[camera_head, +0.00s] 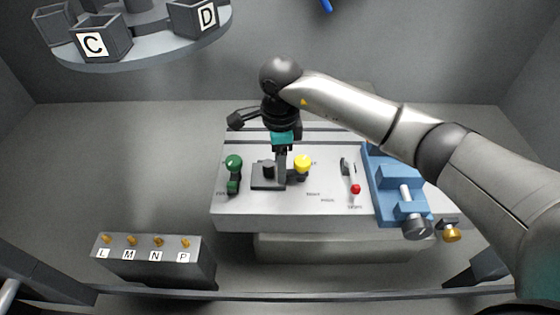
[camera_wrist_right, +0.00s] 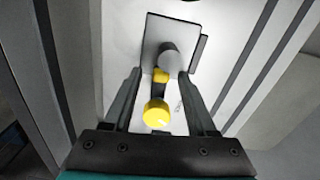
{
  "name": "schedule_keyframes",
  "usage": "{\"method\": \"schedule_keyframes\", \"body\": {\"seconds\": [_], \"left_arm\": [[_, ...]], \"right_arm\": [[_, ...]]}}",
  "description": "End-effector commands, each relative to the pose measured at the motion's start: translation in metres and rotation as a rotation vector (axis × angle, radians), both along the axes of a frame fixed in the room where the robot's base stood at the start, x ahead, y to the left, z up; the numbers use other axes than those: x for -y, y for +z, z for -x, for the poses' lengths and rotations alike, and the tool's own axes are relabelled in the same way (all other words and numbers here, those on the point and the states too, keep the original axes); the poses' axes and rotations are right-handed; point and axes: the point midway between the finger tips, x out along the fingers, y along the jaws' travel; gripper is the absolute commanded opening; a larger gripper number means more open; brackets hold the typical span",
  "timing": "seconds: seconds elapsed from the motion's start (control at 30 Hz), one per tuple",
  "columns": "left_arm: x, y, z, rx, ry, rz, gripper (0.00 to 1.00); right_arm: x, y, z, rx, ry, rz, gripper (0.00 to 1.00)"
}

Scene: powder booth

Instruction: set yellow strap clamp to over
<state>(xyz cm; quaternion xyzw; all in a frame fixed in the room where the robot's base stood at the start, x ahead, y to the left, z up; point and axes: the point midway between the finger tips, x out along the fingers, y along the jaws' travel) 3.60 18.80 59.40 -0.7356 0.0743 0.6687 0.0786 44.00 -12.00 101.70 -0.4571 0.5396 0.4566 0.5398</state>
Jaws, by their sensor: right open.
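The yellow strap clamp shows as a yellow ball knob (camera_head: 302,163) on a dark arm, beside a dark block (camera_head: 268,183) on the grey panel. My right gripper (camera_head: 281,172) points down over that block, just left of the yellow knob in the head view, and hides part of the clamp. In the right wrist view, the open jaws (camera_wrist_right: 160,80) have the yellow knob (camera_wrist_right: 156,112) between the fingers, with gaps on both sides. I cannot tell whether a finger touches the clamp. My left gripper is not in view.
A green-knobbed lever (camera_head: 233,163) stands left and a red-knobbed lever (camera_head: 356,189) right on the panel (camera_head: 290,208). A blue vise-like fixture (camera_head: 395,180) lies farther right. A block labelled L, M, N, P (camera_head: 150,262) stands front left; lettered bins (camera_head: 103,40) sit at the back.

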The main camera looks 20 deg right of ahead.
Motion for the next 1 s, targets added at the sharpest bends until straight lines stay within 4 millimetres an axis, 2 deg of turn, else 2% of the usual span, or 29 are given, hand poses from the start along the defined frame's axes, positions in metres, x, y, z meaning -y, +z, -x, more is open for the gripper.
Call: {"method": "schedule_keyframes", "body": {"seconds": [0.17,0.67,1.0], "left_arm": [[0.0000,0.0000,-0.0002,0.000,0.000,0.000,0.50],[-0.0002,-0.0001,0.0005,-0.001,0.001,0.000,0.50],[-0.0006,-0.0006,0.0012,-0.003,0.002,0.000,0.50]], "right_arm": [[-0.0001,0.0000,0.0001,0.000,0.000,0.000,0.57],[-0.0001,0.0003,0.0000,0.000,0.000,0.000,0.01],[0.0002,0.0004,-0.0004,0.000,-0.006,0.000,0.00]]}}
